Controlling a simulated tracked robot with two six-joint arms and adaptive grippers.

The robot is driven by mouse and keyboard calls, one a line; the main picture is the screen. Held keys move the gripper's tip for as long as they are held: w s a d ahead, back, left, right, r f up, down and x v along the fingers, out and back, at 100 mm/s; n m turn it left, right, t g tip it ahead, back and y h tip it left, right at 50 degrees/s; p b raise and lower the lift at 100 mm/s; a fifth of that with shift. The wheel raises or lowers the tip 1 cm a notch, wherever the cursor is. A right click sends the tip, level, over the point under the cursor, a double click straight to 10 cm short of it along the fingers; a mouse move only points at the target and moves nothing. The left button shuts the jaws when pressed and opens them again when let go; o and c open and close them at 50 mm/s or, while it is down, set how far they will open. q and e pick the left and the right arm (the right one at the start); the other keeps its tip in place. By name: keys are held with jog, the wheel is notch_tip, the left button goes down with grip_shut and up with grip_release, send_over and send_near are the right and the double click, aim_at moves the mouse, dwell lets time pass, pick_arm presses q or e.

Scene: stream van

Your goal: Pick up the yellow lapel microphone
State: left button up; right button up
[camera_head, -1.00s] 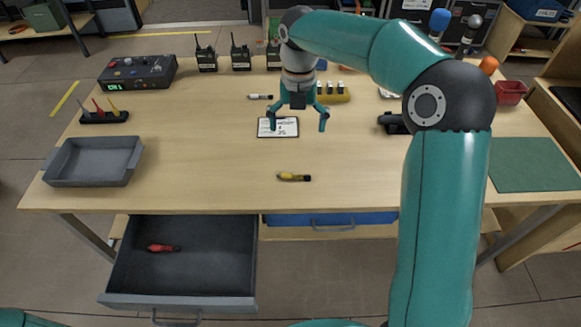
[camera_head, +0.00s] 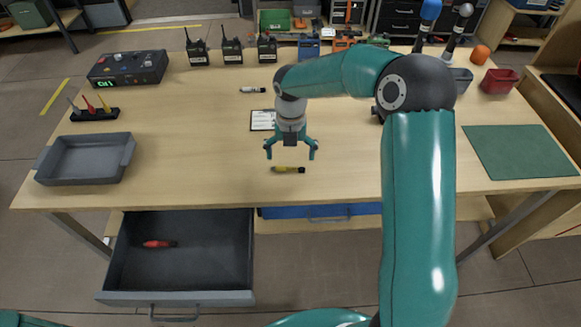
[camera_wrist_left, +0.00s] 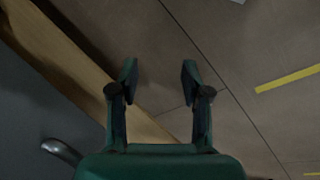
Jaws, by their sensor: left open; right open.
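The yellow lapel microphone (camera_head: 287,169) lies on the table near its front edge, with a dark end to the right. My right gripper (camera_head: 290,155) is open and points down, its fingers just above and behind the microphone in the head view. Whether the fingers straddle it in depth is hard to tell. My left gripper (camera_wrist_left: 157,75) shows in the left wrist view, open and empty over the floor beside a wooden edge.
An open grey drawer (camera_head: 180,298) below the table holds a red microphone (camera_head: 159,244). A grey tray (camera_head: 125,158) stands at the left. A white-labelled card (camera_head: 262,120) and a white microphone (camera_head: 252,90) lie behind my right gripper. A green mat (camera_head: 520,155) is at right.

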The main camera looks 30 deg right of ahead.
aim_at(291, 166)
notch_tip(291, 166, down, 4)
jog(key=shift+r, duration=0.2)
jog(key=c, duration=0.8)
jog(key=shift+s, duration=0.1)
